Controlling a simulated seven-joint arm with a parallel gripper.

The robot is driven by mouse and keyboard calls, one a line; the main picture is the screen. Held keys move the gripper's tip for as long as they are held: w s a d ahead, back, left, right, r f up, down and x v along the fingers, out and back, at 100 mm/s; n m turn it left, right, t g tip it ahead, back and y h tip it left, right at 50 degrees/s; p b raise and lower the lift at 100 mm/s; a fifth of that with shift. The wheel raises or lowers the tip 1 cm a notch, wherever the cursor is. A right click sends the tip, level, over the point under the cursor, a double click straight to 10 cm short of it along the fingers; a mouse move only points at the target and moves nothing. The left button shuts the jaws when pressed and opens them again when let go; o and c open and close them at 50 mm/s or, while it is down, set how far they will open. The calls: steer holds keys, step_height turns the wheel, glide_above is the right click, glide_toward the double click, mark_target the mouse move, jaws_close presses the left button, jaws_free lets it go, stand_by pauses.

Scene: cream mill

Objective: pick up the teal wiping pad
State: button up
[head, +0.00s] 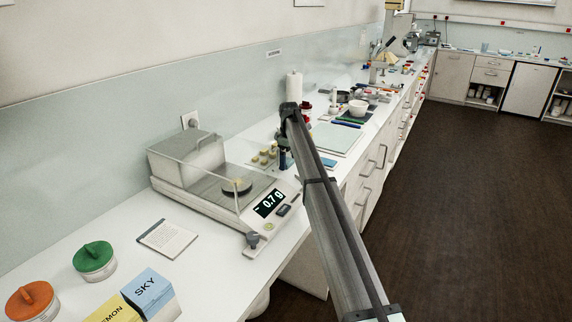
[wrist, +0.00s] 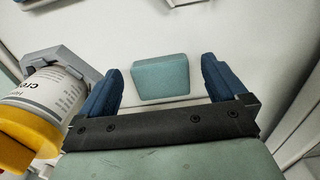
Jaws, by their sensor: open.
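The teal wiping pad (wrist: 160,78) lies flat on the white counter in the wrist view, between my gripper's two blue fingers but farther off, apart from both. My gripper (wrist: 160,85) is open and empty above the counter. In the head view my gripper (head: 284,150) is at the end of my arm over the counter, partly hidden by the arm. A small teal-blue patch, apparently the pad (head: 328,162), shows just right of the arm near the counter's front edge.
A balance (head: 215,180) reading 0.7 g stands left of my arm. A pale board (head: 338,138) lies behind the pad. Cabinet fronts (head: 372,170) drop away at right.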

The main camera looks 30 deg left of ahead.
mark_target(289, 161)
steer(key=shift+f, duration=0.15)
steer(key=c, duration=1.1)
step_height(289, 161, up, 10)
stand_by(0.5)
